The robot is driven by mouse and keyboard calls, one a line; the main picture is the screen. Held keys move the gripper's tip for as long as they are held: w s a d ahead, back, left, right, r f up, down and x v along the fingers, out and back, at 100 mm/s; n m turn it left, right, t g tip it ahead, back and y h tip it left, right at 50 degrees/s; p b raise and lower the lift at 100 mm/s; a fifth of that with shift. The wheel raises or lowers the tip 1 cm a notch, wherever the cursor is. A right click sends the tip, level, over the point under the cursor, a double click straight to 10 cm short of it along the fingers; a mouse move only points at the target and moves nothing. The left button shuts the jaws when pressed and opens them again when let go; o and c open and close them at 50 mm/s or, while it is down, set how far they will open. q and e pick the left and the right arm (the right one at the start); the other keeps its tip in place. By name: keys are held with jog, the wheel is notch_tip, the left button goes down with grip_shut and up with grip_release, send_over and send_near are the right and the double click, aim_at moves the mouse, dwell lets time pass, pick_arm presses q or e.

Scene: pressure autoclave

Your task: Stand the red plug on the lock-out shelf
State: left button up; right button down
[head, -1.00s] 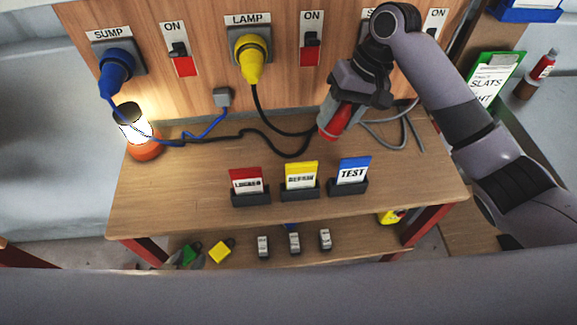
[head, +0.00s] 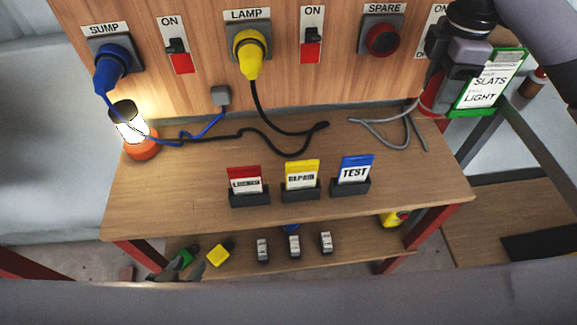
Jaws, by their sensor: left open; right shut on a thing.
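The red plug (head: 430,99) is in my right gripper (head: 437,86), which is shut on it above the bench's back right corner, in front of the panel. Its grey cable (head: 385,122) trails on the bench top. The SPARE socket (head: 383,38) shows a red face with nothing in it. A lower shelf (head: 345,259) runs under the bench; I cannot read a lock-out label on it.
Card holders marked red, yellow and TEST (head: 349,186) stand mid-bench. A lit lamp (head: 137,135) is at left. The blue plug (head: 112,68) and yellow plug (head: 248,55) sit in their sockets. Padlocks (head: 294,246) are on the lower shelf. The bench's front right is clear.

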jog(key=shift+s+d+r+n, duration=0.25)
jog(key=shift+d+r+n, duration=0.05)
jog(key=shift+d+n, duration=0.2)
jog(key=shift+s+d+r+n, duration=0.25)
jog(key=shift+d+r+n, duration=0.05)
jog(key=shift+d+n, duration=0.15)
jog(key=b, duration=0.2)
send_near(407, 172)
notch_tip(407, 172, down, 5)
jog(key=shift+s+f, duration=0.1)
jog(key=shift+s, duration=0.05)
jog(key=c, duration=0.5)
grip_release()
notch_tip(407, 172, up, 12)
jog(key=p, duration=0.1)
jog(key=shift+a, duration=0.1)
